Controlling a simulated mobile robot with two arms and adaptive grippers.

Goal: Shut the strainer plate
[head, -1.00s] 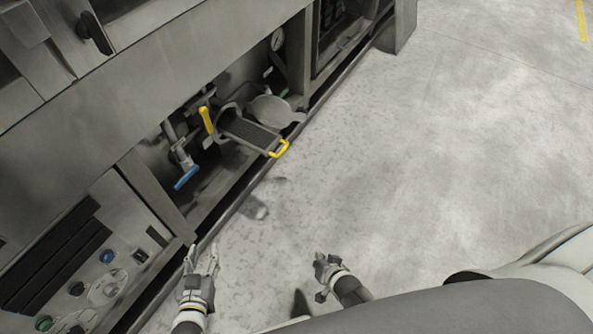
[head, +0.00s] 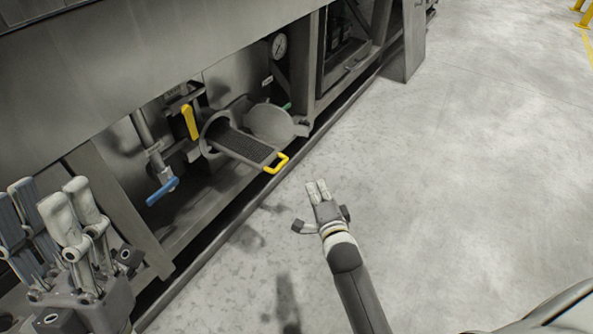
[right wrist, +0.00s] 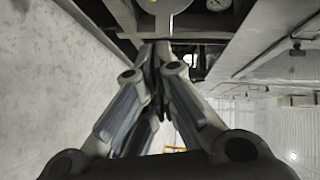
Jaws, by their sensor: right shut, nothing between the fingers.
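The strainer plate (head: 241,146) is a dark mesh tray sticking out of a round grey housing (head: 210,128) low in the machine's side. Its yellow handle (head: 276,164) is at the outer end, above the floor edge. My right gripper (head: 318,190) is shut and empty, below and right of the handle and apart from it. My left gripper (head: 48,205) is large at the lower left, fingers apart, empty, away from the plate.
A round grey disc (head: 270,123) stands beside the tray. A yellow lever (head: 190,122) and a blue-handled valve (head: 162,190) are to its left. A gauge (head: 279,46) is above. The machine's bottom rail (head: 222,222) borders clear concrete floor (head: 450,190) on the right.

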